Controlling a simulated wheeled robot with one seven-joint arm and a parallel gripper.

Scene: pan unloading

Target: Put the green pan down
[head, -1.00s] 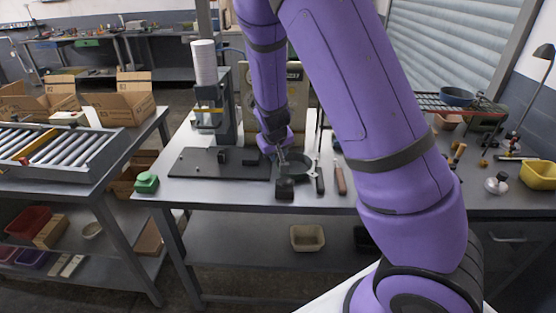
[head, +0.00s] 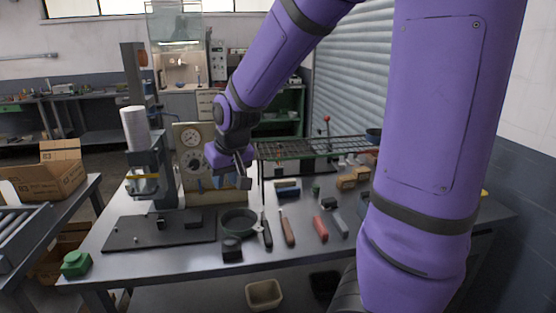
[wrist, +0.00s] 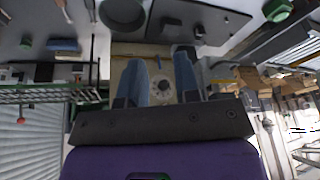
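A round, dark grey-green pan (head: 238,216) sits upright on the grey workbench, at the right end of a black base plate. A dark block (head: 232,249) is at its front edge. The pan also shows at the top of the wrist view (wrist: 122,14). My gripper (head: 243,172) is in the air above and behind the pan, clear of it. In the wrist view its two blue-grey fingers (wrist: 160,62) stand apart with nothing between them. A panel with a round gauge (head: 192,138) lies beyond them.
A press stand with a white cylinder (head: 135,128) rises left of the pan. Hand tools, including a wooden-handled one (head: 287,229), lie to its right. A green wire rack (head: 320,147) stands behind. A green block (head: 76,263) sits at the left front corner.

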